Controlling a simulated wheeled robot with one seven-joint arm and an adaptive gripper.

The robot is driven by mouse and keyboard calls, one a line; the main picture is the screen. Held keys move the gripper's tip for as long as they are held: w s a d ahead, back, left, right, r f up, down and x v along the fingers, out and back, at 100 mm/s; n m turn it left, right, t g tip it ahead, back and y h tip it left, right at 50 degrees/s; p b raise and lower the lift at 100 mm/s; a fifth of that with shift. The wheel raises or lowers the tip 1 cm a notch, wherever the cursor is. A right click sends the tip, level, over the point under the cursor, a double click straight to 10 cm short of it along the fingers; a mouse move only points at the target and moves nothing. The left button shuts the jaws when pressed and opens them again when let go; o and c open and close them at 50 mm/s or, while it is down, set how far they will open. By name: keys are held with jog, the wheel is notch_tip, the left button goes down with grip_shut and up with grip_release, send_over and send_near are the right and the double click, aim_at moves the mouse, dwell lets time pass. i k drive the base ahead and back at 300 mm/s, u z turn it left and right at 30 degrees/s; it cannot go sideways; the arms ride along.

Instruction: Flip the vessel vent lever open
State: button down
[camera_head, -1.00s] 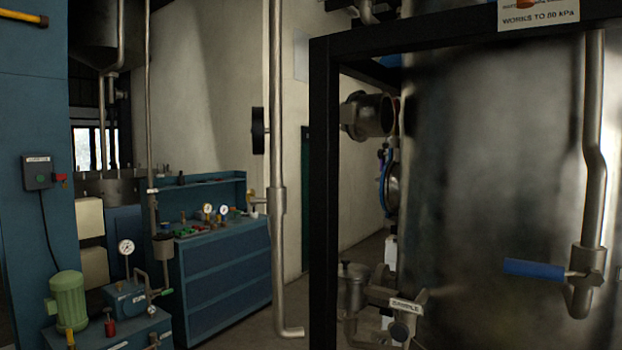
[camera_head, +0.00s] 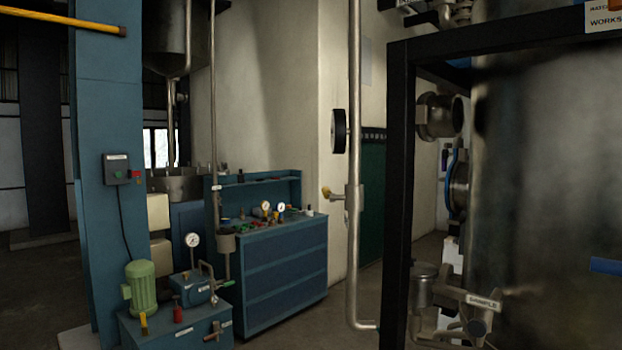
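A large steel vessel (camera_head: 560,170) stands at the right behind a black frame (camera_head: 398,200). A blue lever handle (camera_head: 605,266) shows at the right edge, cut off by the picture, so its valve and pipe are out of view. No label on it can be read, so I cannot tell whether it is the vent lever. A valve with a tag reading SAMPLE (camera_head: 483,302) sits low beside the vessel. My gripper is not in view.
A blue bench (camera_head: 275,265) with gauges stands in the middle by the wall. A green motor (camera_head: 142,288) and a small pump (camera_head: 195,290) sit on a blue base at lower left. A vertical pipe (camera_head: 353,240) stands left of the frame. Some floor between bench and frame is clear.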

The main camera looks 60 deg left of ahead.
aim_at(328, 193)
jog(key=k, duration=1.2)
jog(key=u, duration=1.8)
jog(key=i, duration=0.5)
jog(key=u, duration=0.05)
